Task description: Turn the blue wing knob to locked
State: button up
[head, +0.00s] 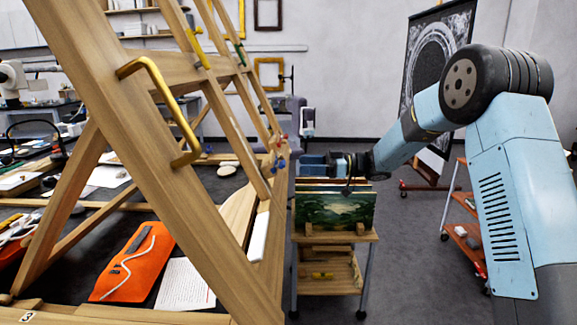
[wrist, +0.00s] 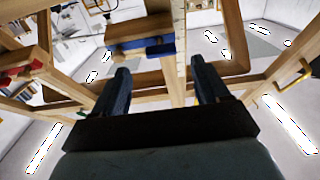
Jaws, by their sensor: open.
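The blue wing knob (head: 280,165) is on the wooden easel's right side in the head view, just below a red knob (head: 280,142). My gripper (head: 302,163) is just right of it, pointing left towards the easel. In the wrist view my gripper (wrist: 160,66) is open, one finger at each side, with nothing between the fingers. A blue bar (wrist: 152,48), which looks like the blue knob, lies roughly crosswise by a wooden block ahead of the fingertips. It looks apart from both fingers. Its exact angle and any lock marking cannot be made out.
A wooden cart (head: 335,238) holding a painting (head: 335,210) stands below my gripper. A red-shelved trolley (head: 468,238) stands right.

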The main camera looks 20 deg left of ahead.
aim_at(280, 165)
jog(key=x, duration=0.6)
jog(key=shift+s+a, duration=0.1)
jog(key=c, duration=1.1)
jog(key=shift+o, duration=0.2)
